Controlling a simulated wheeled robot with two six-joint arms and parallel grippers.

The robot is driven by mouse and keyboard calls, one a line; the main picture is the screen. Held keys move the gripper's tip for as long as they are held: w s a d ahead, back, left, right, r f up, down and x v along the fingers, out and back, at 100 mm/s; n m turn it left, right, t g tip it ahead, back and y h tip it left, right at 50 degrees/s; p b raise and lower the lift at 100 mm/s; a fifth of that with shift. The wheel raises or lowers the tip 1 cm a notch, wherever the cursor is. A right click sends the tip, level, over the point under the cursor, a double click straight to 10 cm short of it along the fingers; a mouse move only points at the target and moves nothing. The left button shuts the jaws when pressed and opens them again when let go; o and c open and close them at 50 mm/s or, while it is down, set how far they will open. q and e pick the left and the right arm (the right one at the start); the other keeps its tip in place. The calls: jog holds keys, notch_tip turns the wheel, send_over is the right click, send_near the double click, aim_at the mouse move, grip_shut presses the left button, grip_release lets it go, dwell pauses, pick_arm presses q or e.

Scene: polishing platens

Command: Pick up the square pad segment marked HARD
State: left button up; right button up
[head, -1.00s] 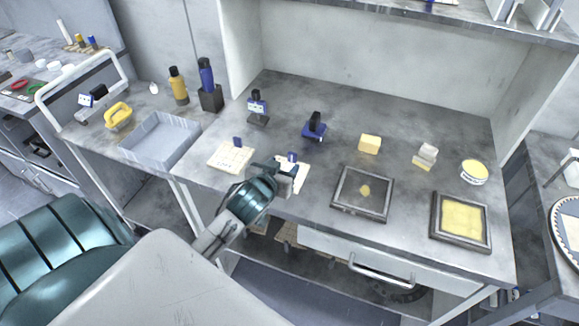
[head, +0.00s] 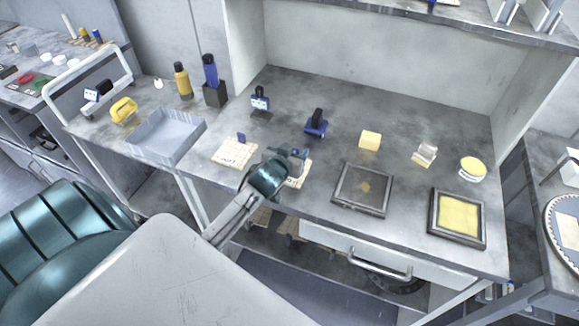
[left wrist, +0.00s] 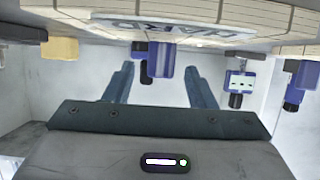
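A cream square pad (head: 299,180) with a grooved face lies near the table's front edge, partly hidden by my left gripper. In the left wrist view, the pad (left wrist: 270,18) spans the top and bears an upside-down label that seems to read HARD. My left gripper (left wrist: 158,72) is open, its two fingers apart on either side of a blue upright tab (left wrist: 160,60); I see no finger touching it. In the head view the gripper (head: 292,160) is at the pad. A second square pad (head: 228,155), its lettering unclear, lies to the left with its own blue tab. My right gripper is out of view.
A grey tray (head: 165,140) stands at the left. A blue-handled stamp (head: 317,124) and a yellow block (head: 370,141) stand behind the pads. Two framed platens, one dark (head: 362,205) and one yellow (head: 459,220), lie to the right. The table's middle back is clear.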

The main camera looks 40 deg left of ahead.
pick_arm(q)
jog(key=c, duration=1)
jog(key=shift+r, duration=0.1)
